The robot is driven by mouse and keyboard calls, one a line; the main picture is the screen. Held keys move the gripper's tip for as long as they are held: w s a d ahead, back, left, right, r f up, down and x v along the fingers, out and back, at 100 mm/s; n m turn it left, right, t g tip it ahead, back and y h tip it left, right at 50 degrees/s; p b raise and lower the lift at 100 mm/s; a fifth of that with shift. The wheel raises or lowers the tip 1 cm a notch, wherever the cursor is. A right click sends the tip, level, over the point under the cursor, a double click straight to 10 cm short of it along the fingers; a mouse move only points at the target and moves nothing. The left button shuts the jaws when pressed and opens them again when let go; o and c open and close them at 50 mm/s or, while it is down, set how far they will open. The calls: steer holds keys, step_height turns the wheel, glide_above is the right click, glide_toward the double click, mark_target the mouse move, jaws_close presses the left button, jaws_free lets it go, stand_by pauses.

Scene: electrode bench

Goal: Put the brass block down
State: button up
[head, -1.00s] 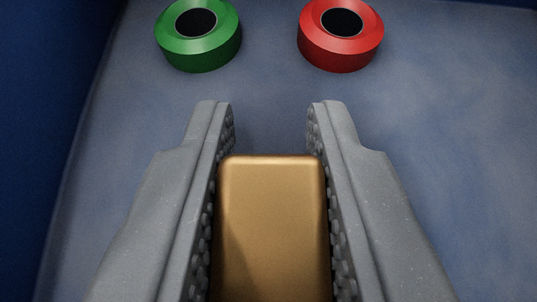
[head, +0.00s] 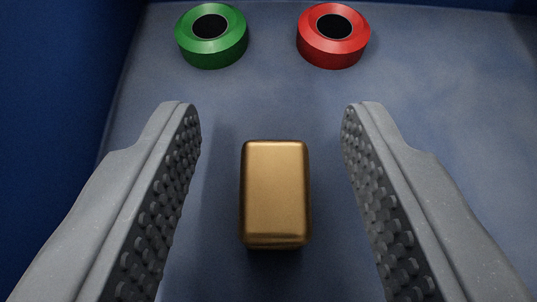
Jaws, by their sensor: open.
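The brass block (head: 275,193) is a gold box with rounded edges. It lies on the blue-grey bench surface in the middle of the head view, its long side pointing away from me. My gripper (head: 272,112) is open, one grey studded finger on each side of the block. A clear gap shows between each finger and the block, and neither finger touches it. All of the block's top face is in view.
A green ring (head: 211,35) and a red ring (head: 333,35), each with a dark centre, sit on the bench (head: 440,110) beyond the block. A dark blue wall (head: 60,80) runs along the left. The bench on the right is clear.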

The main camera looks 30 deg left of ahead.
steer(key=p+v, duration=0.1)
steer(key=v, duration=0.9)
steer(key=shift+d, duration=0.1)
